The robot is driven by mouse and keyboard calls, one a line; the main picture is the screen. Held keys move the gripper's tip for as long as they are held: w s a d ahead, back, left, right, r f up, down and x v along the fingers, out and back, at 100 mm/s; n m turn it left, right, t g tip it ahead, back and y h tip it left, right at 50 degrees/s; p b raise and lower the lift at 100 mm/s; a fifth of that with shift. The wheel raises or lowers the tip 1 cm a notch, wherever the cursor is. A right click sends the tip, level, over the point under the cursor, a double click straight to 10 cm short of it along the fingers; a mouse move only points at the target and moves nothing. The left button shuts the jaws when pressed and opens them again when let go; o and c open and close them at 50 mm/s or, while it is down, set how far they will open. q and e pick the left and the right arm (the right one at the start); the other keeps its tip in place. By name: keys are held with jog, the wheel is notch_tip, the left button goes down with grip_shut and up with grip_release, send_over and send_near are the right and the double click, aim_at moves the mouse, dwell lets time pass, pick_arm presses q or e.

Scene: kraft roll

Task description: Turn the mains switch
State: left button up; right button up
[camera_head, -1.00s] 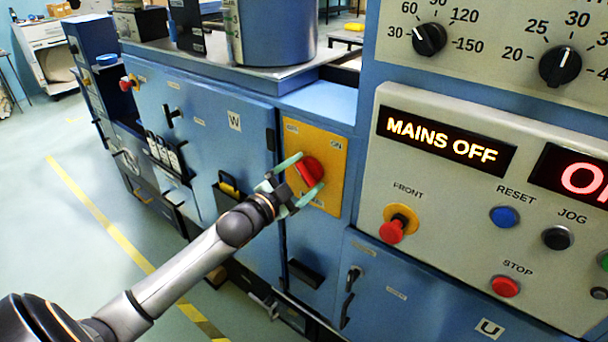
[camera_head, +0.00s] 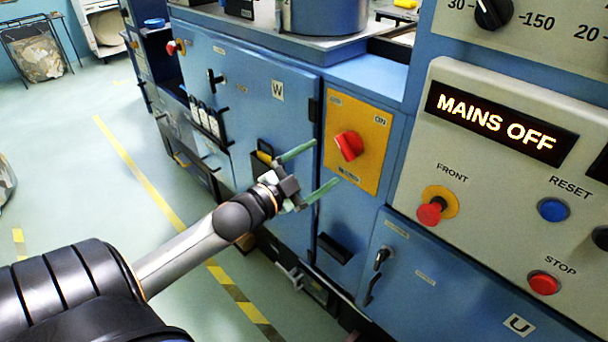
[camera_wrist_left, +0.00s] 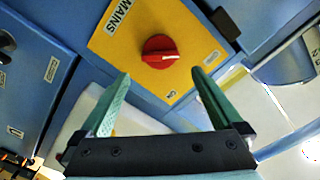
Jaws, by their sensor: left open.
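The mains switch is a red rotary knob (camera_head: 348,146) on a yellow plate (camera_head: 370,120) on the blue cabinet. In the left wrist view the knob (camera_wrist_left: 159,52) shows a white mark pointing to the right of the picture. My left gripper (camera_head: 327,161) is open and empty. Its green fingers are apart from the knob, in front of it and a little to its left in the head view. In the left wrist view the knob lies beyond the fingertips (camera_wrist_left: 160,76), between their lines. The display (camera_head: 500,122) reads MAINS OFF. My right gripper is not in view.
The grey control panel (camera_head: 480,185) to the right carries a red FRONT button (camera_head: 430,211), a blue RESET button (camera_head: 553,209) and a red STOP button (camera_head: 543,283). A black pocket (camera_head: 262,160) sits on the cabinet door behind my gripper. Open floor lies at left.

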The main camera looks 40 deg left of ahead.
pick_arm(q)
jog(key=shift+s+a, duration=0.15)
jog(key=shift+s, duration=1.75)
jog(key=s+d+f+n+g+p, duration=0.1)
jog(key=s+d+f+n+g, duration=0.15)
jog(key=f, duration=0.65)
jog(key=s+d+f+n+g, duration=0.2)
jog(key=s+d+f, duration=0.1)
jog(key=f, duration=0.5)
jog(key=s+d+f+n+g+h, duration=0.1)
jog(key=s+d+f+n+g, duration=0.2)
jog(key=s+d+f, duration=0.7)
notch_tip(320, 180, down, 2)
jog(key=d+g, duration=0.1)
jog(key=d, duration=0.1)
jog(key=shift+d+p, duration=0.35)
